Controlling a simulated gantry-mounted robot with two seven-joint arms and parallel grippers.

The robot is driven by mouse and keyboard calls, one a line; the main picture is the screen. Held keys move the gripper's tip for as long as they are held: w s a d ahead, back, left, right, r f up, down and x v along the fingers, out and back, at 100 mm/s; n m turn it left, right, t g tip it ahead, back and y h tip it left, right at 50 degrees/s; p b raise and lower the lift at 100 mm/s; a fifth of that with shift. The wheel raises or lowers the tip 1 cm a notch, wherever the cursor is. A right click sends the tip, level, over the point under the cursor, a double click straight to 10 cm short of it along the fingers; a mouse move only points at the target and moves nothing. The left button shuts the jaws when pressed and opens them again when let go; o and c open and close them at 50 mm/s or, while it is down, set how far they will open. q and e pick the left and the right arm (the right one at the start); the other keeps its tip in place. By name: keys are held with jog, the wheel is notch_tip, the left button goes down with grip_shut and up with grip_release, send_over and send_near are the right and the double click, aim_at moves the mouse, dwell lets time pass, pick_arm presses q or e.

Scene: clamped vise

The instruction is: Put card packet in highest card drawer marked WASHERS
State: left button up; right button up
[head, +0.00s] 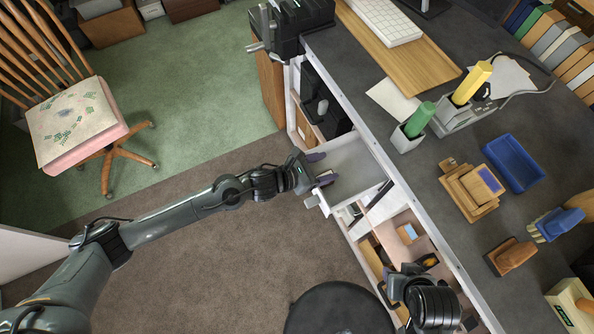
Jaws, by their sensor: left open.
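A pale drawer (352,168) stands pulled out from the white cabinet under the dark worktop, and the part of its inside that shows looks empty. My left gripper (321,168) is open at the drawer's outer front end, its two dark fingers apart and nothing visible between them. I cannot tell whether it touches the drawer. My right gripper (408,275) is low in the picture, over the cabinet's lower compartments; its fingers are too small and dark to judge. I cannot make out a card packet for certain, and no WASHERS label is readable.
Compartments (400,228) with small items lie just below the drawer. A black vise (297,18) sits at the worktop's corner. The worktop holds a blue tray (514,162), wooden blocks (470,190) and a green-handled tool (418,120). A round black seat (340,308) stands on the open floor.

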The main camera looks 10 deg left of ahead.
pick_arm(q)
jog(key=s+a+r+n+t+y, duration=0.1)
jog(key=s+a+r+n, duration=0.2)
jog(key=s+n, duration=0.15)
jog(key=s+a+r+n+y, duration=0.1)
jog(key=s+a+r+n, duration=0.15)
jog(key=n, duration=0.35)
jog(key=s+a+f+n+g+y, duration=0.3)
jog(key=s+a+n, duration=0.4)
jog(key=n, duration=0.9)
jog(key=s+a+f+n+g+y, duration=0.3)
jog(key=s+a+n+y, duration=0.2)
jog(key=n, duration=1.2)
jog(key=s+a, duration=0.3)
jog(key=s, duration=0.1)
jog(key=shift+s+b, duration=0.4)
jog(key=shift+a+n, duration=0.1)
jog(key=shift+n, duration=0.15)
